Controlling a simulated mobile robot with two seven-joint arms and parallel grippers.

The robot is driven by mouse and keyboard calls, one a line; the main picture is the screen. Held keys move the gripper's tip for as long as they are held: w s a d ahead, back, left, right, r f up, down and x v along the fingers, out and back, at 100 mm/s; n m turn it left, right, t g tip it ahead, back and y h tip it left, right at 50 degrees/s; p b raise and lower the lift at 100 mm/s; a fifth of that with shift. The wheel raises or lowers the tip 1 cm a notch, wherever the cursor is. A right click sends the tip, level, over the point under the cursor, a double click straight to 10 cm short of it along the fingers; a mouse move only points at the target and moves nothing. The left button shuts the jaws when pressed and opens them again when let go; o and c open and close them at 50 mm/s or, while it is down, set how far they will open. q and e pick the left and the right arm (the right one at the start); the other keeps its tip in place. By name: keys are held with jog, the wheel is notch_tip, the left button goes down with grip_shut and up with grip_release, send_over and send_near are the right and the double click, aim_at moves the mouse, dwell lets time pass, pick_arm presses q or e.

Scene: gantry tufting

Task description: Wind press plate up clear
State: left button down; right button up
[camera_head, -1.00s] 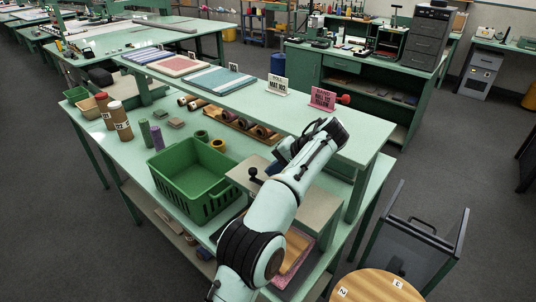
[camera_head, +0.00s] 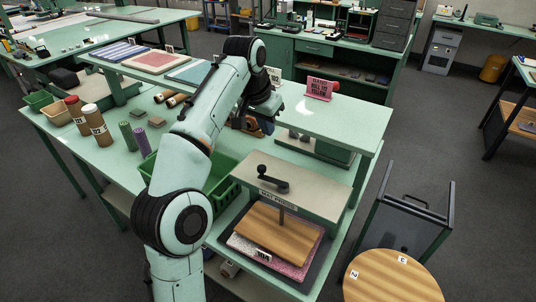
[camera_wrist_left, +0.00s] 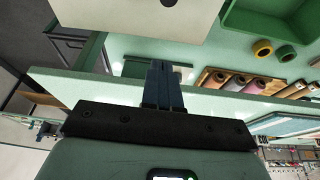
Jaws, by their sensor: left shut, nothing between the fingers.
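The mat press stands at the bench's near right corner, with a pale top (camera_head: 318,188) and a black crank handle (camera_head: 270,179). Its screw runs down to the brown wooden press plate (camera_head: 272,232). The plate is over a pink and white speckled mat (camera_head: 287,266) tagged 104; I cannot tell whether they touch. My left gripper (camera_head: 266,120) is beyond the press, partly hidden by its own wrist and away from the crank. In the left wrist view its dark fingers (camera_wrist_left: 163,88) are shut and empty, near the press top (camera_wrist_left: 140,22). My right gripper is not in view.
A raised shelf (camera_head: 345,118) with a pink sign (camera_head: 320,88) runs behind the press. A green crate (camera_head: 222,188) stands left of it, partly behind my arm. A round wooden top (camera_head: 392,280) and a dark cart (camera_head: 405,222) stand at the right.

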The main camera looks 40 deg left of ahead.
pick_arm(q)
send_over(273, 178)
jog(key=w+a, duration=0.4)
jog(key=f, duration=0.9)
jog(key=shift+w+d, duration=0.1)
jog(key=shift+d, duration=0.15)
jog(key=s, duration=0.3)
jog(key=shift+d+f, duration=0.1)
jog(key=shift+f, duration=0.15)
jog(key=shift+s, duration=0.35)
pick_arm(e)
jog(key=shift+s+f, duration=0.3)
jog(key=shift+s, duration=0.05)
pick_arm(q)
jog(key=shift+w, duration=0.1)
jog(key=shift+b, duration=0.3)
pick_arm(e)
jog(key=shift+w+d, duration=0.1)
